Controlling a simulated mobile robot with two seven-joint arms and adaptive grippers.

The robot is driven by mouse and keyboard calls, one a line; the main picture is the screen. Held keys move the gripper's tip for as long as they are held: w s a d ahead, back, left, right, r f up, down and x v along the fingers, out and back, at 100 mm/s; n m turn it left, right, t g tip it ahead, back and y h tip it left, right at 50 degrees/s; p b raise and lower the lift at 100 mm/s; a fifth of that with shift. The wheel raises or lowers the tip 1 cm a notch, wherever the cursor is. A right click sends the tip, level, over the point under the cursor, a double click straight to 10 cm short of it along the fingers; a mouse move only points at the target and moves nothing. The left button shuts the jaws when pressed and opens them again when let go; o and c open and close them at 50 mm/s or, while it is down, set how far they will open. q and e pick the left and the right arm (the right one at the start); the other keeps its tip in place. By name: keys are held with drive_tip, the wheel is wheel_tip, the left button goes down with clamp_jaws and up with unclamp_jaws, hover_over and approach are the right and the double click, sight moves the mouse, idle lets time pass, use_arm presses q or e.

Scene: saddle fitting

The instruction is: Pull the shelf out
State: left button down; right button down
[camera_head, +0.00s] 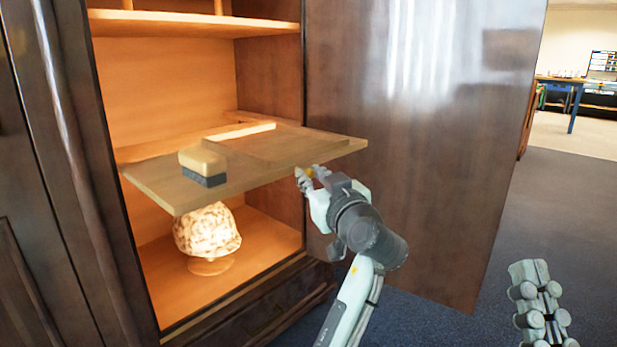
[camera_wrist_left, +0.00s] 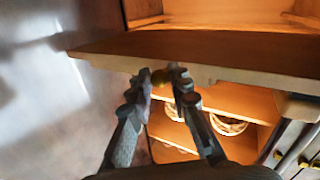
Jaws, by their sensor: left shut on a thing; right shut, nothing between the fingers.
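The wooden shelf (camera_head: 255,172) sticks out of the lit cabinet, past its front frame, and looks roughly level. In the left wrist view its front edge (camera_wrist_left: 215,72) runs across the picture. A small brass-coloured knob (camera_wrist_left: 160,77) sits at that edge. My left gripper (camera_head: 308,176) is at the shelf's front edge, and its fingers (camera_wrist_left: 163,80) are shut on the knob. My right gripper (camera_head: 540,295) is shut and empty at the lower right, away from the cabinet.
A brush-like block (camera_head: 203,166) with a dark underside lies on the shelf. Below, a patterned rounded cap (camera_head: 207,231) rests on a stand on the cabinet floor. The open cabinet door (camera_head: 420,130) stands to the right of the shelf. Blue carpet beyond it is clear.

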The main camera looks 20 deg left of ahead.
use_arm(q)
drive_tip(key=shift+d, duration=0.2)
drive_tip(key=c, duration=1.4)
unclamp_jaws()
drive_tip(key=shift+c, duration=0.2)
drive_tip(key=shift+a, duration=0.1)
wheel_tip(320, 180, up, 10)
drive_tip(key=shift+w, duration=0.1)
